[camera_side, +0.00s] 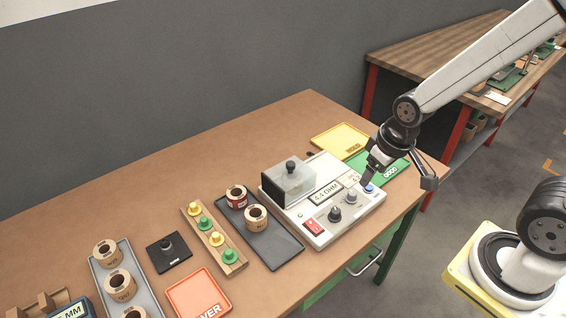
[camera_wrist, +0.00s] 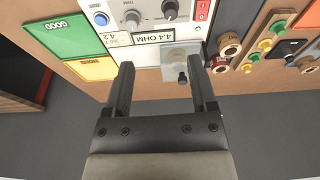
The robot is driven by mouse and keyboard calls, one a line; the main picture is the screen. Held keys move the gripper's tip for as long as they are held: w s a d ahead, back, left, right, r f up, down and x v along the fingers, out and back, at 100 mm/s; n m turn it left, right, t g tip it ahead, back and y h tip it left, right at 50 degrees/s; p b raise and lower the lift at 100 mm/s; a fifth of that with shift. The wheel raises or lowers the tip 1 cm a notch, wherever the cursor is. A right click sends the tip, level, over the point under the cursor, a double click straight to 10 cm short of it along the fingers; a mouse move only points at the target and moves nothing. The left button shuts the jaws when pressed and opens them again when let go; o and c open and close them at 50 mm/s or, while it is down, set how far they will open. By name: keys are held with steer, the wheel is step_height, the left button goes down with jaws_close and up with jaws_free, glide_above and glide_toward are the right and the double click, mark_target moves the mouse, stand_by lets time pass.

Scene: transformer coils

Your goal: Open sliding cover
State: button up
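The sliding cover (camera_side: 288,185) is a clear box with a black knob on top, at the back left of the white tester (camera_side: 322,236). It appears in the wrist view as a pale see-through panel (camera_wrist: 176,62) with the dark knob (camera_wrist: 182,79) below it. What lies under the cover is hard to make out. My gripper (camera_side: 396,180) is above the right side of the tester in the side view, apart from the cover. In the wrist view my gripper (camera_wrist: 162,82) has its fingers wide apart with nothing between them; the knob appears near the right finger.
A dark tray (camera_side: 270,246) with coils stands left of the tester, beside a peg rack (camera_side: 228,262). The green GOOD mat (camera_side: 383,167) and a yellow mat (camera_side: 340,138) lie behind and right. Table behind the cover is bare.

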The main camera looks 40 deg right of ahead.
steer(key=w+a+n+g, duration=0.15)
steer(key=w+n, duration=0.35)
steer(key=w, duration=0.8)
steer(key=n+g, duration=0.1)
steer(key=n, duration=0.3)
glide_above(291, 163)
step_height(291, 163, down, 2)
steer(key=shift+f, duration=0.1)
steer(key=shift+f, duration=3.9)
steer(key=shift+c, duration=0.3)
jaws_close()
